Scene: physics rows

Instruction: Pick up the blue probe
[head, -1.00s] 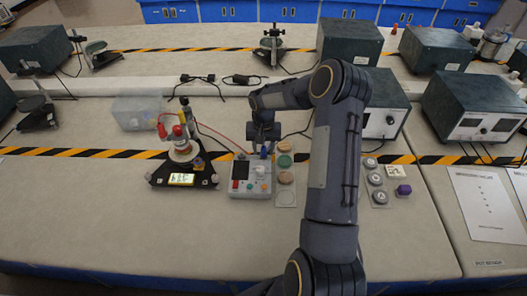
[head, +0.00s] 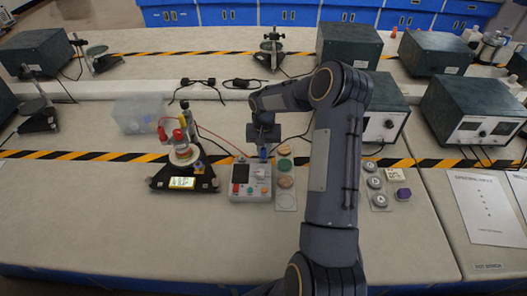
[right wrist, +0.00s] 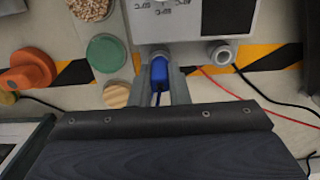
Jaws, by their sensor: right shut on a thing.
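The blue probe (head: 262,154) is small and stands at the back edge of the grey instrument box (head: 238,194). In the right wrist view the blue probe (right wrist: 159,72) lies between the two fingers of my right gripper (right wrist: 162,84), which is shut on it. Its tip points at a grey round fitting on the box (right wrist: 180,22); I cannot tell whether it is inside. A dark lead runs back from it. In the head view my right gripper (head: 263,146) is just above and behind the box. My left gripper is not in view.
A black-based stand with a lit display (head: 182,183) is left of the box. Red and black leads cross the bench behind.

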